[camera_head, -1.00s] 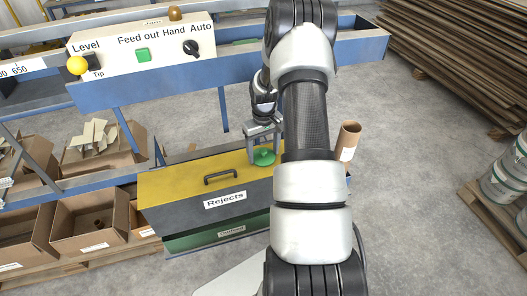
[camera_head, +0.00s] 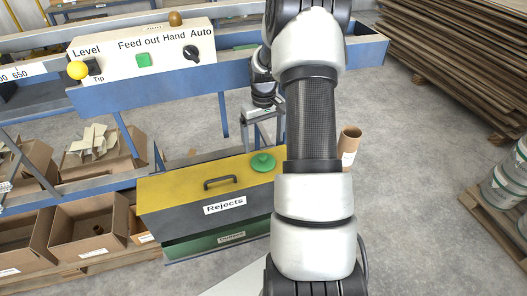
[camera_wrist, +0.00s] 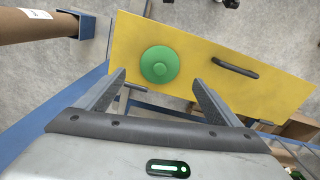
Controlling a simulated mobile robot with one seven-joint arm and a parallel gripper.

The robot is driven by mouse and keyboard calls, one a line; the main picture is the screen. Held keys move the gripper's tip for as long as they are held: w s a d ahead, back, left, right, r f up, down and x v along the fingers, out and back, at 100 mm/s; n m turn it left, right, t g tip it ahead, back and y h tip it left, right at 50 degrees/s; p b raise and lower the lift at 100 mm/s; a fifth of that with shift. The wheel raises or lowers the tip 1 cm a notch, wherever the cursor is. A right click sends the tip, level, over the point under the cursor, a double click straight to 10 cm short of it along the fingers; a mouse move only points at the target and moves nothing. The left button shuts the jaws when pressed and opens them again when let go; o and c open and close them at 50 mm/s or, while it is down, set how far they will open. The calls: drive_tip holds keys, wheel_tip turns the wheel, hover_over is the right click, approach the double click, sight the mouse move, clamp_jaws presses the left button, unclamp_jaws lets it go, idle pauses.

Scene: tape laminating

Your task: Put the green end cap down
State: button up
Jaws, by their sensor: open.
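The green end cap (camera_head: 263,162) is a round disc with a raised centre. It lies on the yellow lid of the Rejects box (camera_head: 167,189), towards the lid's right end. The cap also shows in the wrist view (camera_wrist: 160,64), on the yellow lid (camera_wrist: 215,45). My gripper (camera_head: 262,132) is open and empty, just behind and above the cap in the head view. In the wrist view its two fingers (camera_wrist: 158,82) are spread wide, with the cap beyond their tips and apart from them.
The lid has a black handle (camera_head: 220,182) beside the cap. A cardboard tube (camera_head: 347,143) stands right of the box. A blue rail with a control panel (camera_head: 142,50) runs behind. Open cardboard boxes (camera_head: 88,228) stand at left.

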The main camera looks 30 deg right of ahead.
wheel_tip(320, 180, up, 4)
drive_tip(key=shift+f, duration=0.15)
idle(0.5)
